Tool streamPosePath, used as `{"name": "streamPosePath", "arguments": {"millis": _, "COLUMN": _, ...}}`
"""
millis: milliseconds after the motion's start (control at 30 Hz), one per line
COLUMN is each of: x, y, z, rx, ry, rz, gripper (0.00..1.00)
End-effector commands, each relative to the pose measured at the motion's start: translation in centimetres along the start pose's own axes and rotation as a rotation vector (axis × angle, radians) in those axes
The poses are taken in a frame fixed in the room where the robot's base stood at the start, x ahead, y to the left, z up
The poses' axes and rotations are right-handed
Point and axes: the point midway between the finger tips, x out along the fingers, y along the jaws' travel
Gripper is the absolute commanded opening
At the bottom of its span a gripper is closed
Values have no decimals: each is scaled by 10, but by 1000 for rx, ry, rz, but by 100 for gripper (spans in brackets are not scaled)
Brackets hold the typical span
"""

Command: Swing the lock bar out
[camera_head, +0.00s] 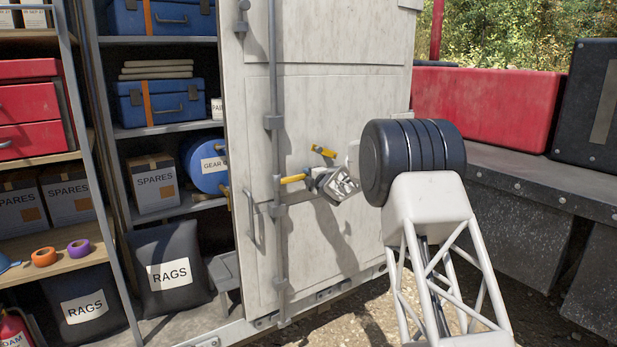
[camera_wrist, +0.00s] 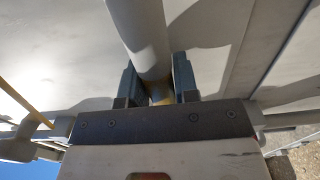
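The grey lock bar (camera_head: 275,120) is a long upright rod on the front of the pale cabinet door (camera_head: 335,110). A yellow piece (camera_head: 293,178) sticks out beside the rod, and a second yellow piece (camera_head: 323,151) shows just above my gripper (camera_head: 330,184). My gripper is close in front of the door, right of the rod. In the wrist view, the two dark fingers of my gripper (camera_wrist: 158,84) stand on either side of a grey round bar (camera_wrist: 140,38), with some yellow between them. I cannot tell whether they press on it.
A grey pull handle (camera_head: 252,217) is on the door left of the rod. Open shelves to the left hold a blue case (camera_head: 160,102), a spares box (camera_head: 152,184) and a rags bag (camera_head: 170,270). A red box (camera_head: 480,105) sits on a ledge at right.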

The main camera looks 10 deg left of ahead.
Motion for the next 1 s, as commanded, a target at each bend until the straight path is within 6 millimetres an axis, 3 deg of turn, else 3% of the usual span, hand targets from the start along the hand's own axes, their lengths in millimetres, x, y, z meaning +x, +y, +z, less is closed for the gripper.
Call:
{"name": "streamPosePath", "arguments": {"millis": 33, "x": 0, "y": 0, "z": 0, "rx": 0, "ry": 0, "rz": 0, "gripper": 20}}
{"name": "streamPosePath", "arguments": {"millis": 167, "x": 0, "y": 0, "z": 0, "rx": 0, "ry": 0, "rz": 0, "gripper": 0}}
{"name": "streamPosePath", "arguments": {"millis": 633, "x": -3, "y": 0, "z": 0, "rx": -1, "ry": -19, "rz": 0, "gripper": 0}}
{"name": "streamPosePath", "arguments": {"millis": 1000, "x": -18, "y": 1, "z": -2, "rx": 2, "ry": -122, "rz": 0, "gripper": 0}}
